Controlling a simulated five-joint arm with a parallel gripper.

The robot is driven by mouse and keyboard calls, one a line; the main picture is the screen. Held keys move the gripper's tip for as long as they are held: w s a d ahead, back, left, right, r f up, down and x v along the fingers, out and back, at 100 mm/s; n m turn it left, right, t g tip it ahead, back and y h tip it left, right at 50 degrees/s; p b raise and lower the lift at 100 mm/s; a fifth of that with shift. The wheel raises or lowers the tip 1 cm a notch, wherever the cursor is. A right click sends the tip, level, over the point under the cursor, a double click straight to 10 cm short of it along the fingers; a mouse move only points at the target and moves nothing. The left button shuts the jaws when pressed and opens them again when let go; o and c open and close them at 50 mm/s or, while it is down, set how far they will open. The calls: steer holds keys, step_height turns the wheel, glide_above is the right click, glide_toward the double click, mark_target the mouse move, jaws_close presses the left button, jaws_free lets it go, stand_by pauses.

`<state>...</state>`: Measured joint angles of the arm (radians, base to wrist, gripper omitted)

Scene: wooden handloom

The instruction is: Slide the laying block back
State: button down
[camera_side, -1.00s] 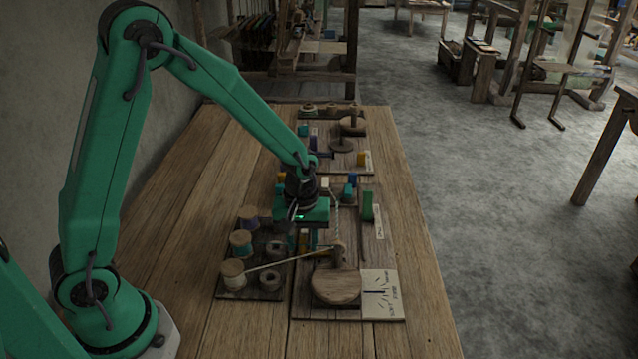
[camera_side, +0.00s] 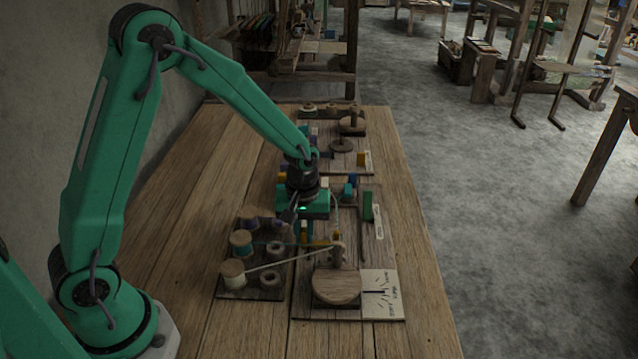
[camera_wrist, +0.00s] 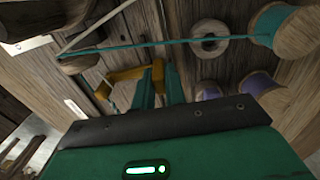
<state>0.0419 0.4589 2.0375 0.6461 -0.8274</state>
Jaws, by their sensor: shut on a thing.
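My gripper (camera_side: 304,236) is low over the left edge of the near wooden board (camera_side: 376,250), shut on an ochre piece, which I take to be the laying block. In the wrist view the gripper's two green fingers (camera_wrist: 158,76) are close together at the end of the ochre piece (camera_wrist: 124,76). The ochre piece also shows beside the fingers in the side view (camera_side: 319,243). What lies between the fingertips is mostly hidden. A teal thread (camera_wrist: 160,43) runs from the teal spool (camera_wrist: 284,26) past the front of the fingers.
The spool rack (camera_side: 262,292) stands left of the board. A pale thread (camera_side: 290,260) runs from the cream spool (camera_side: 233,272) to a post by the round wooden disc (camera_side: 336,287). A green block (camera_side: 368,206) stands on the right. The table's right side is clear.

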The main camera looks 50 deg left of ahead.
steer(key=w+a, duration=0.3)
steer(key=shift+w+a, duration=0.2)
steer(key=c, duration=1.4)
jaws_free()
steer(key=shift+c, duration=0.2)
step_height(320, 180, up, 8)
steer(key=shift+s, duration=0.1)
